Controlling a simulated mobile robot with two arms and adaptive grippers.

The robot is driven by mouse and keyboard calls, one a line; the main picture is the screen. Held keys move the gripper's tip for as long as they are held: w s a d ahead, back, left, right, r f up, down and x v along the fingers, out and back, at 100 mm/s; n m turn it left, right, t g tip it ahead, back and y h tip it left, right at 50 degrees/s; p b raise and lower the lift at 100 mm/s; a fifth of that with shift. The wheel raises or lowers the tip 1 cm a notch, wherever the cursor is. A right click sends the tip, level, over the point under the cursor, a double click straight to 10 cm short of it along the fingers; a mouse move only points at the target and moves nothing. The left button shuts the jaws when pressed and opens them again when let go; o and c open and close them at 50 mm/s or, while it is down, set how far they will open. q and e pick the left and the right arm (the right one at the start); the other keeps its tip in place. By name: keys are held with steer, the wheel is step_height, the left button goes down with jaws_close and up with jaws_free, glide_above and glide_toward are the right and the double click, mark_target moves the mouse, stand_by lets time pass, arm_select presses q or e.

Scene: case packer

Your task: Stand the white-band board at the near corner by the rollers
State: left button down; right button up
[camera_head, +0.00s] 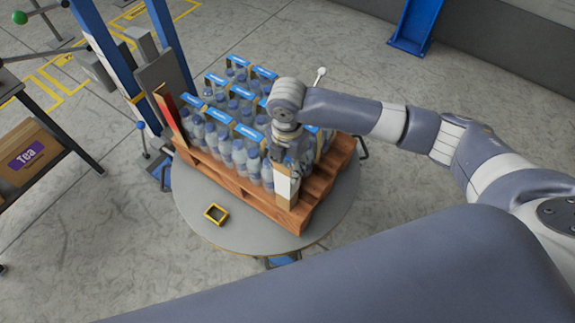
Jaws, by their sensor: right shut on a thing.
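The white-band board (286,186) stands roughly upright at the near right corner of the wooden pallet (250,199), against the bottle packs. It is brown with a white band. My right gripper (290,158) is above it, pointing down and shut on its upper part. Whether the board's foot touches the pallet is hard to tell. The pallet carries several blue-labelled packs of water bottles (240,150). My left gripper is out of view. No rollers can be made out clearly.
The pallet sits on a round grey turntable (190,203) with a small yellow-and-black frame (215,214) on it. A red-marked board (169,112) stands at the pallet's left corner beside a blue post frame (110,50). A Tea carton (28,152) is on a shelf at left.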

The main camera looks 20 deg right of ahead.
steer(key=shift+f, duration=0.75)
steer(key=o, duration=0.9)
steer(key=shift+o, duration=0.2)
step_height(320, 180, up, 12)
steer(key=b, duration=0.2)
steer(key=shift+a, duration=0.1)
